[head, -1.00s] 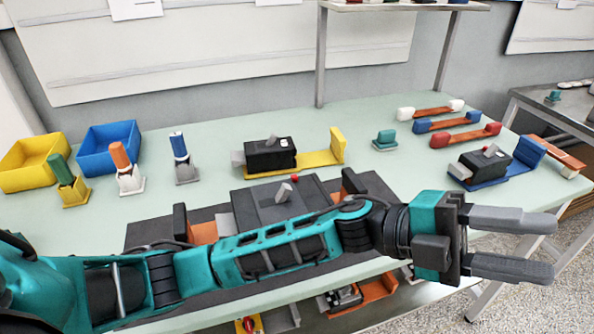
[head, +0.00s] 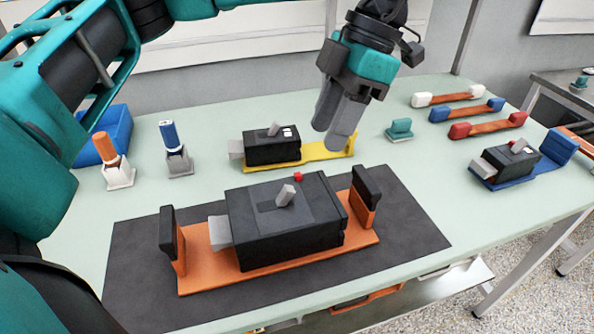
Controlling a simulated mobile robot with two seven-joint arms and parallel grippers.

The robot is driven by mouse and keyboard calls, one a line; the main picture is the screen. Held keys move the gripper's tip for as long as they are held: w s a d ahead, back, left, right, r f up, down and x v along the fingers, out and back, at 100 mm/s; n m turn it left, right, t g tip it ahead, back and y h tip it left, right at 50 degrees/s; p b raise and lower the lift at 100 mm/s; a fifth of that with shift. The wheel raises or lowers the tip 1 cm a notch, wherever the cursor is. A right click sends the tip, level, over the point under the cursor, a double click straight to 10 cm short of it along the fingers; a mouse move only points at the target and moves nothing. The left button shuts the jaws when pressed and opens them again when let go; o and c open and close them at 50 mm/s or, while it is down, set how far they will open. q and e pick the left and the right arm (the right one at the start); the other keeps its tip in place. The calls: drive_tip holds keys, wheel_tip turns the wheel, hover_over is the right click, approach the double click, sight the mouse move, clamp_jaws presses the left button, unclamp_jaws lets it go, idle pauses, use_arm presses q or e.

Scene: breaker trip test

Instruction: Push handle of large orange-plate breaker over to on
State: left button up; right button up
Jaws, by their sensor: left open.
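The large breaker (head: 320,232) is a black box on an orange plate (head: 200,280), lying on a dark mat. Its grey handle (head: 285,195) sticks up from a slot in the top and leans a little to the right. A small red button (head: 298,176) sits behind the handle. My left gripper (head: 333,130) is above the table behind and to the right of the handle, fingers pointing down, open and touching nothing that I can see. The fingers overlap each other in the picture and hide part of the yellow plate. My right gripper is out of view.
Behind the large breaker stands a smaller breaker (head: 270,147) on a yellow plate (head: 318,150). A blue-plate breaker (head: 503,161) is at the right. Upright black end blocks (head: 366,188) rise at both plate ends.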

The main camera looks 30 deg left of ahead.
sight(287, 188)
use_arm(q)
drive_tip(key=shift+y, duration=0.3)
drive_tip(key=b+x, duration=0.1)
drive_tip(key=x, duration=0.2)
drive_tip(key=a+x, duration=0.1)
drive_tip(key=x, duration=0.3)
drive_tip(key=b+x, duration=0.1)
drive_tip(key=x, duration=0.2)
drive_tip(key=shift+w+a+f+b, duration=0.2)
drive_tip(key=shift+a+b, duration=0.1)
drive_tip(key=shift+a, duration=0.15)
drive_tip(key=shift+s+a+f, duration=0.15)
drive_tip(key=shift+s+f, duration=0.1)
drive_tip(key=shift+f, duration=0.35)
drive_tip(key=shift+c, duration=0.3)
clamp_jaws()
